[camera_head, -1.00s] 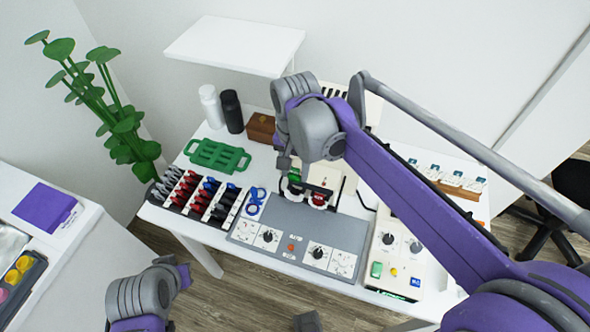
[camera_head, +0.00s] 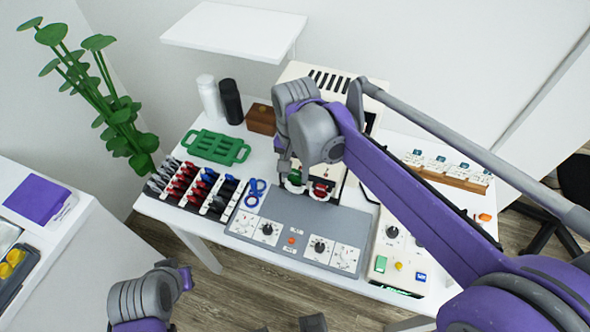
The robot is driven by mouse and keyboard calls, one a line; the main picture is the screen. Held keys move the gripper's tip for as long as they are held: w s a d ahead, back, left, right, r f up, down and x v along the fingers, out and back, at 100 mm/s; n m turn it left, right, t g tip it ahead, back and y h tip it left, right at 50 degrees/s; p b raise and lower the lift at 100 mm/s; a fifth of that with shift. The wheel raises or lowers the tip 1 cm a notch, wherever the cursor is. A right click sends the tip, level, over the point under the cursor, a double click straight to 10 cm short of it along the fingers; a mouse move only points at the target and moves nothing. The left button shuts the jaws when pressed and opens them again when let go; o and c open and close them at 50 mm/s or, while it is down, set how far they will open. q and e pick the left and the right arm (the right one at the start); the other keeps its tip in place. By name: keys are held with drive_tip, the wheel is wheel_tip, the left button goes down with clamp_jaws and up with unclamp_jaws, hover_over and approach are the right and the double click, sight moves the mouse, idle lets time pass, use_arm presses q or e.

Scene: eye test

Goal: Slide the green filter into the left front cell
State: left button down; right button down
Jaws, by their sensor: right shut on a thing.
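My right gripper (camera_head: 285,166) reaches down in front of the cream instrument at the back middle of the table. It is shut, with the green filter (camera_head: 294,177) just under its fingertips; the fingers and wrist hide much of it. A red-rimmed lens (camera_head: 320,190) stands just to the right of the green filter, at the dark trial frame. The left front cell is hidden by the gripper and filter, so I cannot tell whether the filter touches it. Of my left arm, only the wrist part shows at the lower left; its fingers are out of sight.
A grey control panel (camera_head: 300,222) lies in front. A cream switch box (camera_head: 398,262) stands right. A white shelf (camera_head: 233,35) overhangs the back.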

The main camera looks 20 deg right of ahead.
drive_tip(key=shift+f, duration=0.1)
idle(0.3)
drive_tip(key=shift+f+b, duration=0.85)
drive_tip(key=shift+f, duration=0.5)
drive_tip(key=shift+c, duration=1.6)
unclamp_jaws()
wheel_tip(320, 180, up, 11)
drive_tip(key=shift+p, duration=0.5)
drive_tip(key=s+d+f+n+t+p, duration=0.1)
drive_tip(key=s+d+f+n+t, duration=0.1)
drive_tip(key=s+f, duration=0.4)
drive_tip(key=s+d+f+n+t+p, duration=0.1)
drive_tip(key=s+d+f+n+t, duration=0.2)
drive_tip(key=s+f, duration=0.3)
drive_tip(key=shift+s+d+n+p, duration=0.4)
drive_tip(key=shift+s+d+n, duration=0.45)
drive_tip(key=shift+s, duration=0.25)
